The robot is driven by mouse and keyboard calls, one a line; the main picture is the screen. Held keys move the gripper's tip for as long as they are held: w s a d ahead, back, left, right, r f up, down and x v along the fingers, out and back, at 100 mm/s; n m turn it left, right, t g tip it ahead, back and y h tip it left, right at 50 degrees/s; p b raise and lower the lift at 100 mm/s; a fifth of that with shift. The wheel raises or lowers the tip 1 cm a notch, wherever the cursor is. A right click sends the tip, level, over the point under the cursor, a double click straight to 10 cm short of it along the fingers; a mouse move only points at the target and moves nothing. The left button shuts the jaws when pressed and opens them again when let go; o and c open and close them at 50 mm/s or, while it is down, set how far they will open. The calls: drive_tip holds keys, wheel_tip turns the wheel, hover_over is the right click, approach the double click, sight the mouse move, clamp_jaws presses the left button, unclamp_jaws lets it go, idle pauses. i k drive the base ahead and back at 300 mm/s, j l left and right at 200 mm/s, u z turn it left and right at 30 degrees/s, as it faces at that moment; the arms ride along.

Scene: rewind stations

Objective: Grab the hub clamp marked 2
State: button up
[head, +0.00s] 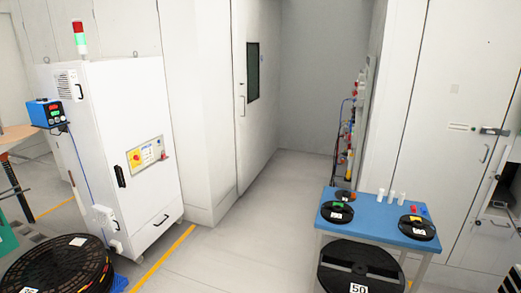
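Several round black pieces lie on a blue-topped table at the right. One black disc with a green mark (337,212) is at the table's left front. Another black disc with a yellow mark (417,227) is at the right front. A smaller dark piece with an orange mark (344,196) sits behind the green-marked one. Each seems to carry a white label, but the labels are too small to read, so I cannot tell which is the hub clamp marked 2. My gripper is not in view.
The blue table (375,222) also holds small white cylinders (391,197). A big black reel labelled 50 (362,262) is below its front edge. A white cabinet (118,150) and black reels (50,265) stand left. The grey floor (240,250) between is clear.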

sight(344, 195)
drive_tip(key=i+j+u, duration=0.3)
drive_tip(key=i, duration=0.5)
drive_tip(key=i+j+u, duration=0.15)
drive_tip(key=i+u, duration=0.2)
drive_tip(key=i, duration=0.45)
drive_tip(key=i+l+z, duration=0.15)
drive_tip(key=i+z, duration=0.15)
drive_tip(key=i, duration=0.2)
drive_tip(key=i+z, duration=0.25)
drive_tip(key=i, duration=0.3)
drive_tip(key=i+z, duration=0.3)
drive_tip(key=i, duration=0.2)
drive_tip(key=i+j+z, duration=0.3)
drive_tip(key=i, duration=0.2)
drive_tip(key=i+j+z, duration=0.3)
drive_tip(key=i, duration=0.2)
drive_tip(key=i+l+z, duration=0.2)
drive_tip(key=i+z, duration=0.15)
drive_tip(key=i, duration=0.15)
drive_tip(key=i+z, duration=0.35)
drive_tip(key=i, duration=0.2)
drive_tip(key=i+z, duration=0.35)
drive_tip(key=i, duration=0.2)
